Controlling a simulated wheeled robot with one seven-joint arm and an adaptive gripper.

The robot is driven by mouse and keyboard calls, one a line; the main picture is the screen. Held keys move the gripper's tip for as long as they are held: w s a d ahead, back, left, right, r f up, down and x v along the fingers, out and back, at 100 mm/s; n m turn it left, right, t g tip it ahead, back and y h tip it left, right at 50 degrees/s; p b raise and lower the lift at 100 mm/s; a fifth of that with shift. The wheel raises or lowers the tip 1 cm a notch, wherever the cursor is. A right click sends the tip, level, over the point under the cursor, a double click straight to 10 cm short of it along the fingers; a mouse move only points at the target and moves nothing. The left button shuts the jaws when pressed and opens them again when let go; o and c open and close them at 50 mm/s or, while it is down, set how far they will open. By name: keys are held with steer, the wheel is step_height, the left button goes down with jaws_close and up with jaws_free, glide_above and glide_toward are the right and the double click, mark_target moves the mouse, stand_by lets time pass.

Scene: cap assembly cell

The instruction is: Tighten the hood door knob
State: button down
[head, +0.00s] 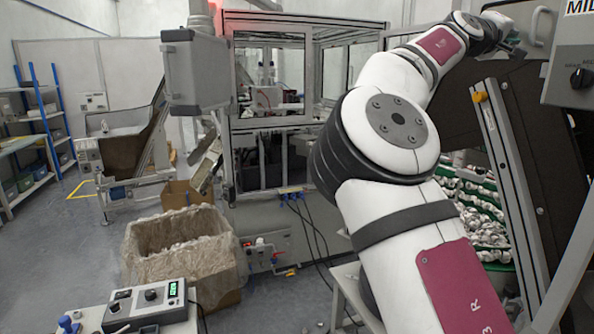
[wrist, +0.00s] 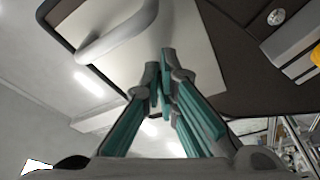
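The dark hood door (head: 541,150) stands open at a slant on the right of the head view. It also shows in the wrist view (wrist: 240,60), with a pale plate and a curved grey handle (wrist: 120,35). In the head view my gripper (head: 515,42) is partly hidden behind my wrist.
A control box with a black dial (head: 582,77) hangs at the upper right. Several caps (head: 480,225) lie in the machine below. A lined carton (head: 180,265) and a controller (head: 148,300) stand left.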

steer(key=shift+w+d+f, duration=0.15)
steer(key=shift+w+f, duration=0.15)
steer(key=shift+f, duration=0.45)
steer(key=shift+w, duration=0.15)
steer(key=p+v, duration=0.3)
steer(key=v, duration=0.3)
steer(key=shift+w+a, duration=0.3)
stand_by(0.4)
steer(key=shift+w, duration=0.1)
